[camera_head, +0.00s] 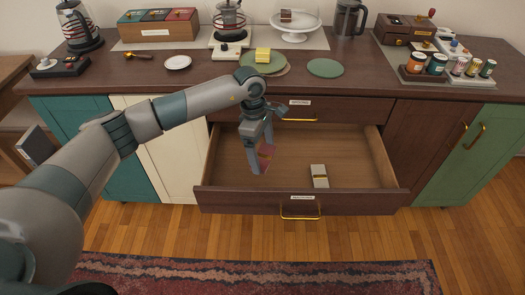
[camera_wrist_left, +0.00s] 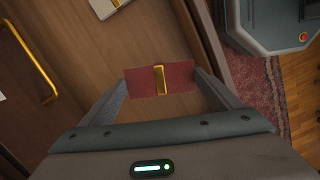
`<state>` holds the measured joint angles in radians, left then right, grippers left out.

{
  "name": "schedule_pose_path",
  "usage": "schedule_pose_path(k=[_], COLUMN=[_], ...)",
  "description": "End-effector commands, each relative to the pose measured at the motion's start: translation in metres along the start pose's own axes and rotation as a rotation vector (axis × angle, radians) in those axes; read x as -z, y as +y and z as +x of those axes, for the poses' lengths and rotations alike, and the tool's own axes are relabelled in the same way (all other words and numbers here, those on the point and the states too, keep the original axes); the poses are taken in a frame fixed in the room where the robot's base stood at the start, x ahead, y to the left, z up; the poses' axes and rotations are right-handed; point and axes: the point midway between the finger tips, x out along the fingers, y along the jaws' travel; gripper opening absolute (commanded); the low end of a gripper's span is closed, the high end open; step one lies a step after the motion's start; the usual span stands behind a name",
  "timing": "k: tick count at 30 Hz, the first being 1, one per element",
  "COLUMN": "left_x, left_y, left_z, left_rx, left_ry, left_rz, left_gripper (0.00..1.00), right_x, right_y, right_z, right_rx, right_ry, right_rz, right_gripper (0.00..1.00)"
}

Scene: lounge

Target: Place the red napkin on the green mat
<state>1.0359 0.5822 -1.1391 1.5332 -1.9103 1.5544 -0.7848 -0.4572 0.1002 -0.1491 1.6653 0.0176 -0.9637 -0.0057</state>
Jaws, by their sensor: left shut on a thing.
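The red napkin (camera_head: 266,156), folded with a gold band, is in my left gripper (camera_head: 258,168), over the open drawer. In the left wrist view the red napkin (camera_wrist_left: 142,81) spans the space between the two fingers of the left gripper (camera_wrist_left: 160,84), which is shut on it. A bare round green mat (camera_head: 325,68) lies on the countertop, behind and right of the gripper. Another round green mat (camera_head: 278,66) further left has a yellow folded item (camera_head: 263,55) on it. My right gripper is not in view.
The open drawer (camera_head: 228,160) holds a white napkin with a gold band (camera_head: 319,176). A cake stand (camera_head: 296,28), a scale (camera_head: 227,47), a white plate (camera_head: 178,63) and a tray of jars (camera_head: 405,79) stand on the counter. The counter front around the bare mat is clear.

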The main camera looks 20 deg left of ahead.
Motion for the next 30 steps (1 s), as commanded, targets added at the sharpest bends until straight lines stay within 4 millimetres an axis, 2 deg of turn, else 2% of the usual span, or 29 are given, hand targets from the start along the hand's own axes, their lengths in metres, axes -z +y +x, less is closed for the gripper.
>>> schedule_pose_path(k=[5,9,15,18,24,30], left_x=[-0.015,-0.02,-0.017,-0.013,-0.009,-0.009], left_y=[-0.037,-0.081,-0.145,-0.168,-0.188,-0.189], left_z=[-0.038,-0.067,-0.098,-0.107,-0.115,-0.115], left_rx=[0.052,0.108,0.181,0.204,0.227,0.228], left_ry=[0.003,0.004,0.005,0.003,0.0,0.0], left_rz=[0.375,0.732,1.197,1.353,1.495,1.506], left_gripper=[0.64,0.64,0.64,0.64,0.64,0.64], right_x=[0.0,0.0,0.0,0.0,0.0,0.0], right_y=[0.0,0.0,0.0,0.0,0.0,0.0], right_z=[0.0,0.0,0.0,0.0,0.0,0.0], right_rx=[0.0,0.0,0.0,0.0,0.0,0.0], right_ry=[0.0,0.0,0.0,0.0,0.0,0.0], right_rz=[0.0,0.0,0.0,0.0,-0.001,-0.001], right_gripper=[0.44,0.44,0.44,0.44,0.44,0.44])
